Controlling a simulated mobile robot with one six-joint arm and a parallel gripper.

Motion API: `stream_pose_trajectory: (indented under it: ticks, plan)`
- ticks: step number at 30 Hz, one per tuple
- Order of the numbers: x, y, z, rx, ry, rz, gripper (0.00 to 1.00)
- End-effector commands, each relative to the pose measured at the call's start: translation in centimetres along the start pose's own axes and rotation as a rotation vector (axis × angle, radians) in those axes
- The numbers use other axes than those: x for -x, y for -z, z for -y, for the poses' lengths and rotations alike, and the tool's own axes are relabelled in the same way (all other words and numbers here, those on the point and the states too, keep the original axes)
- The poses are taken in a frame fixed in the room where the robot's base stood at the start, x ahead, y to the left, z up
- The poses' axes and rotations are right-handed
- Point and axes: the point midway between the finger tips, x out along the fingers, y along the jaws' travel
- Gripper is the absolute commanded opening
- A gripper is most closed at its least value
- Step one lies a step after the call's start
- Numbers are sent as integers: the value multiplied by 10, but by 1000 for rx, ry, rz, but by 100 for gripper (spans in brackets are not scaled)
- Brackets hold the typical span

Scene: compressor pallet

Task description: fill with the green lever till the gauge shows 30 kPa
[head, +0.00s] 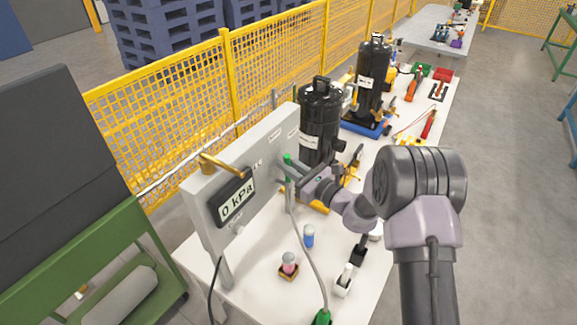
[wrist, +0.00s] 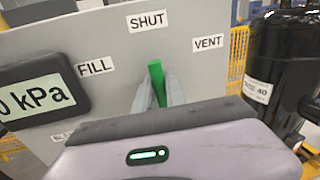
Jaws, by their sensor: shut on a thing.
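The green lever (wrist: 157,82) stands nearly upright, pointing at the SHUT label (wrist: 147,20) on the grey panel (wrist: 110,45). The FILL label (wrist: 96,67) is to its left and the VENT label (wrist: 208,42) to its right. My gripper (wrist: 160,95) is shut on the lever, with one finger on each side of it. In the head view the lever's green tip (head: 287,159) shows above my gripper (head: 290,172). The gauge (head: 233,198) reads 0 kPa. The lever's lower part is hidden by my gripper.
A black compressor (head: 319,120) stands just behind the panel, and another (head: 373,78) is farther back. A grey hose (head: 312,255) hangs below the panel to a green fitting (head: 322,317). Small bottles (head: 308,236) stand on the white table (head: 255,262). A yellow mesh fence (head: 180,130) runs behind.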

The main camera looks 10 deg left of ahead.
Motion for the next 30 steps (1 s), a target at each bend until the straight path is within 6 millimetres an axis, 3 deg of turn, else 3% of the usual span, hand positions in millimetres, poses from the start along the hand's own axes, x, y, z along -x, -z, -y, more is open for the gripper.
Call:
stream_pose_trajectory:
  ticks: [18,30]
  plan:
    - [9,22,-44,491,-1,99,0]
    - [11,30,-53,727,0,144,0]
